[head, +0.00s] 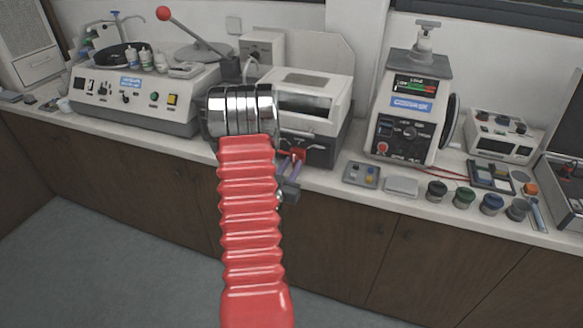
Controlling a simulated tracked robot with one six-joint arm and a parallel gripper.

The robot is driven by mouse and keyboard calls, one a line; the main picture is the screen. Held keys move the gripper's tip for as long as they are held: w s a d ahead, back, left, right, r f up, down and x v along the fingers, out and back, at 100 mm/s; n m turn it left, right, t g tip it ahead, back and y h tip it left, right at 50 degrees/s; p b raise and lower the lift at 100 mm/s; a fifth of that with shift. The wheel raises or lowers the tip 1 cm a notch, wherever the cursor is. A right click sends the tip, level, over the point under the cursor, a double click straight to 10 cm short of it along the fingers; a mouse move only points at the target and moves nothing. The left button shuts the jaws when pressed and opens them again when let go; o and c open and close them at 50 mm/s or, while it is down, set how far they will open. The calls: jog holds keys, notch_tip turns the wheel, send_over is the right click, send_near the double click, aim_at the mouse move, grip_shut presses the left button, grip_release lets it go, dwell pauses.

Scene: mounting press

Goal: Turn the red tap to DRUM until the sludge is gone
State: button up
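The red tap (299,154) is a small red piece low on the front of the boxy grey-white machine (318,90), near the counter's front edge. My gripper (291,164) is at the tap, its slim purple-grey fingers pointing up toward it. The fingers are small here and overlap the tap, so I cannot tell whether they touch it or are closed around it. My red ribbed arm and chrome joint hide the left part of this machine. The tap's DRUM marking and any sludge are not visible.
A wide machine (140,97) with bottles and a bowl stands at the left, beside a red-knobbed lever (163,13). An upright machine (405,115) stands to the right. Several small jars (464,197) and dishes line the counter front. The floor (120,270) before the cabinets is clear.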

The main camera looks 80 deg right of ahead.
jog(key=shift+o, duration=0.9)
jog(key=shift+a, duration=0.1)
jog(key=w+a, duration=0.1)
jog(key=a, duration=1.2)
jog(key=shift+a, duration=0.3)
jog(key=shift+w+f, duration=0.1)
